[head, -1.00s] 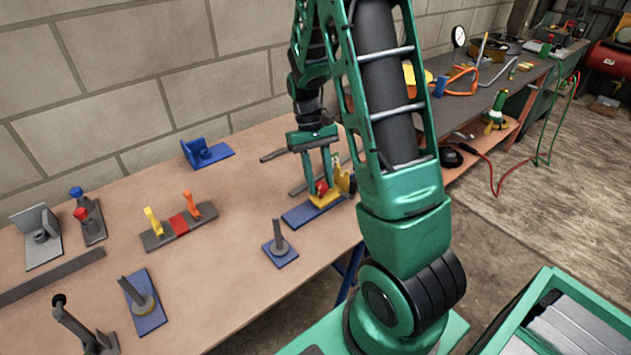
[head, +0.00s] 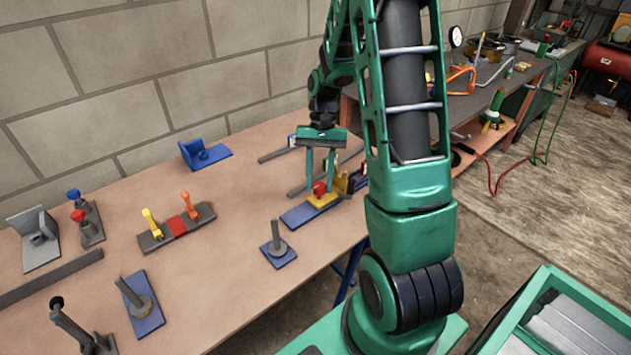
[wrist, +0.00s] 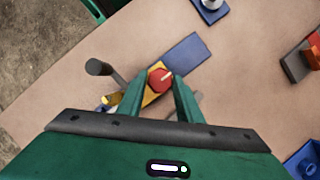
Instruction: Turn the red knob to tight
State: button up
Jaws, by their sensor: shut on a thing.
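The red knob (head: 320,188) sits on a yellow block (head: 323,200) on a blue base plate (head: 297,214), near the table's right front edge. My gripper (head: 320,187) reaches down from above and is shut on the red knob, one finger on each side. In the wrist view the knob (wrist: 160,79) shows between the fingertips of my gripper (wrist: 160,88), with a pale line across its top. A tight mark cannot be made out in either view. The fingers hide part of the knob's sides and the yellow block.
A grey post on a blue base (head: 278,253) stands left of the knob. A rail with yellow and orange levers (head: 177,228) lies farther left. Grey bars (head: 325,172) lie behind my gripper. The table between these is clear.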

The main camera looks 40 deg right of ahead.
jog(key=shift+w, duration=0.1)
jog(key=o, duration=1)
jog(key=shift+o, duration=0.2)
jog(key=v, duration=1)
jog(key=shift+r, duration=0.4)
